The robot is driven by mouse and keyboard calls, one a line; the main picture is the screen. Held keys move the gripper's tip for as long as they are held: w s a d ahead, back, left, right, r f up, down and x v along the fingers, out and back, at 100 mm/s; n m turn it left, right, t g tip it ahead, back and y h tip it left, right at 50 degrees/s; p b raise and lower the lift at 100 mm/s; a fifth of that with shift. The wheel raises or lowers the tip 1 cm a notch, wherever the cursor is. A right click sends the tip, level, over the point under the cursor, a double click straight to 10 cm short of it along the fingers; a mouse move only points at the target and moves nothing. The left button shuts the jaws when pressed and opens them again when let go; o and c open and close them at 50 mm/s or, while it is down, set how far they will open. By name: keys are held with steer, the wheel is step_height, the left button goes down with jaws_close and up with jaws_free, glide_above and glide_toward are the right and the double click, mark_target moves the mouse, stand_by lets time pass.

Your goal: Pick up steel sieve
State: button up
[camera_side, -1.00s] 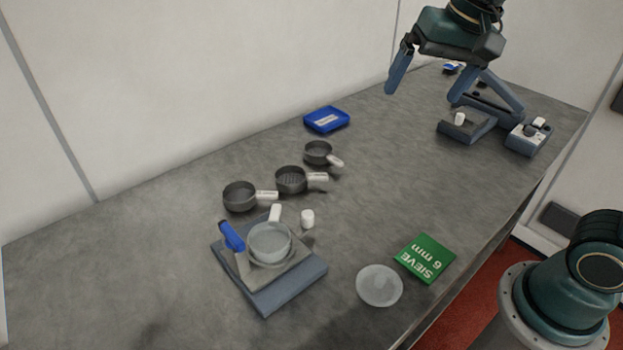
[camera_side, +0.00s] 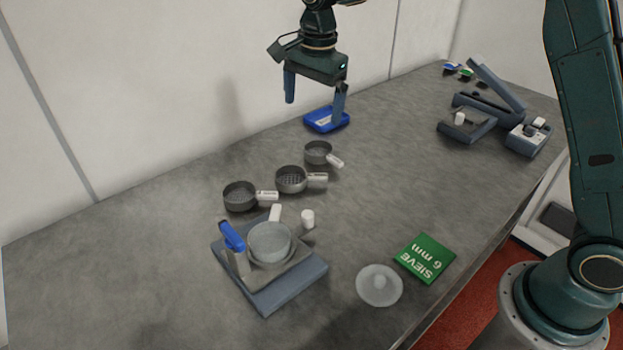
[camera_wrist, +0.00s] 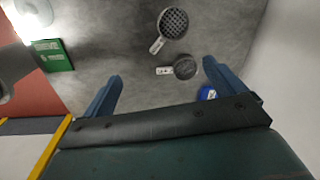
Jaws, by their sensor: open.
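Three dark steel sieves with pale labelled handles stand in a slanted row on the grey bench: a left sieve (camera_side: 239,196), a middle sieve (camera_side: 289,180) and a far sieve (camera_side: 317,152). The wrist view shows a sieve with large holes (camera_wrist: 173,22) and a sieve with a finer-looking bottom (camera_wrist: 187,67). My gripper (camera_side: 314,111) is open and empty, above the bench near the wall, beyond the row. Its fingers (camera_wrist: 162,70) are spread wide in the wrist view. A green card (camera_side: 425,258) reads "SIEVE 6 mm"; it also shows in the wrist view (camera_wrist: 57,56).
A translucent round lid (camera_side: 379,286) and a small white cylinder (camera_side: 308,217) lie nearby. A hinged grey device (camera_side: 468,124) stands at right.

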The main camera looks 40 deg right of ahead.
steer(key=w+a+f+m+g, duration=0.1)
steer(key=w+a+f+m, duration=0.1)
steer(key=w+f, duration=0.3)
step_height(320, 180, down, 2)
steer(key=shift+a+f+m, duration=0.2)
steer(key=shift+m, duration=0.5)
glide_above(291, 182)
steer(key=shift+s+f, duration=0.1)
steer(key=shift+f, duration=4.15)
steer(key=shift+a+f, duration=0.1)
steer(key=shift+f, duration=2.55)
steer(key=shift+r, duration=0.1)
steer(key=c, duration=1.1)
